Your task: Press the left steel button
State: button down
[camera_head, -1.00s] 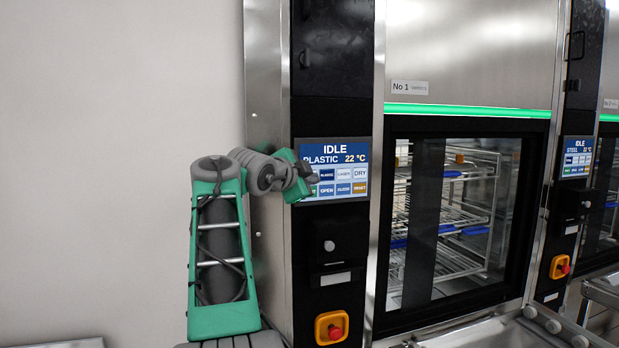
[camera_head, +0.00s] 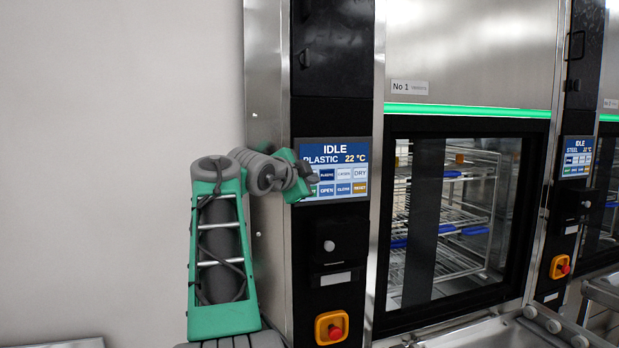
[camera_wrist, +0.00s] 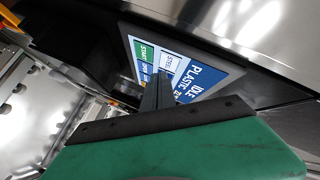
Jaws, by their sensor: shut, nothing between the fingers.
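The left washer's touch panel (camera_head: 334,160) reads IDLE, PLASTIC, 22 °C and carries two rows of buttons. My gripper (camera_head: 312,179) is in front of the panel's left edge and hides the left end of the button rows. In the wrist view the panel (camera_wrist: 205,77) appears tilted. A white steel button (camera_wrist: 168,62) shows there, partly covered, beside the green START button (camera_wrist: 146,51). The gripper's fingers (camera_wrist: 160,80) are shut and empty, with their tips over the panel close to the steel button. I cannot tell whether they touch it.
Below the panel are a round knob (camera_head: 329,246) and a red emergency stop (camera_head: 334,331) on an orange plate. The glass door (camera_head: 465,225) of washer No 1 is to the right. A plain wall (camera_head: 110,160) is at the left.

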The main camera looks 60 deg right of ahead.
jog(key=shift+w+d, duration=0.1)
jog(key=shift+w+d+p, duration=0.2)
jog(key=shift+p, duration=0.1)
jog(key=shift+w+d+p, duration=0.25)
jog(key=shift+p, duration=0.05)
dwell(0.7)
jog(key=shift+s+a+b, duration=0.5)
jog(key=shift+b, duration=0.15)
